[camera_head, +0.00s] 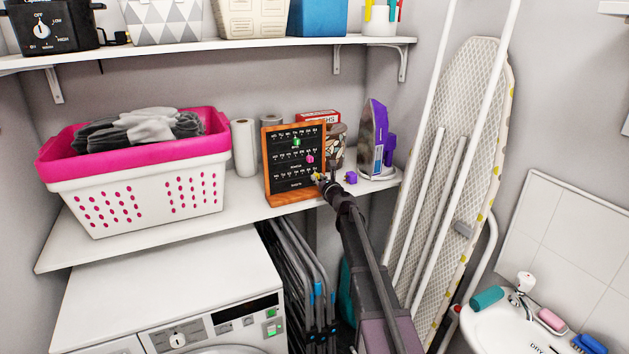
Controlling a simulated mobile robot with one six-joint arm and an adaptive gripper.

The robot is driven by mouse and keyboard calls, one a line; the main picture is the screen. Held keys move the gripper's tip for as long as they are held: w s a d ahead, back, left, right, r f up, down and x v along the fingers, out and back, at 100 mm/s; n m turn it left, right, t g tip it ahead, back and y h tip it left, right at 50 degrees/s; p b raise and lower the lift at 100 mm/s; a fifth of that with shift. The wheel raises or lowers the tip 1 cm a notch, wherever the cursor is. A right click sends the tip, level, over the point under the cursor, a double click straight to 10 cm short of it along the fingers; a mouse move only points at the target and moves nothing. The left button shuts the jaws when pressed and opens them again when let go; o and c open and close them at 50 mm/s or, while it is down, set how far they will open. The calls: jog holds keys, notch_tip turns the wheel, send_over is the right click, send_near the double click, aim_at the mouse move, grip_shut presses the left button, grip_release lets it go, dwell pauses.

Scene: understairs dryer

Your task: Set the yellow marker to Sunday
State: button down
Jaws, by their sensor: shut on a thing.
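A wood-framed black board (283,166) with rows of small white day labels stands upright on the lower shelf. A green marker (296,142) sits high on it and a pink marker (310,159) on its middle part. The yellow marker (316,177) is at the right end of the lower row, partly hidden by my gripper. My gripper (321,181) is shut on the yellow marker at the board's lower right, with my arm reaching up from below. The day label at the marker is too small to read.
A purple iron (373,140) and a small purple object (351,178) are right of the board. A patterned jar (337,147) stands behind it, paper rolls (244,147) and a pink-white laundry basket (140,185) to its left. An ironing board (470,130) leans at right.

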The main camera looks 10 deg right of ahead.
jog(key=c, duration=0.5)
grip_release()
jog(key=shift+s, duration=0.1)
jog(key=v, duration=1.2)
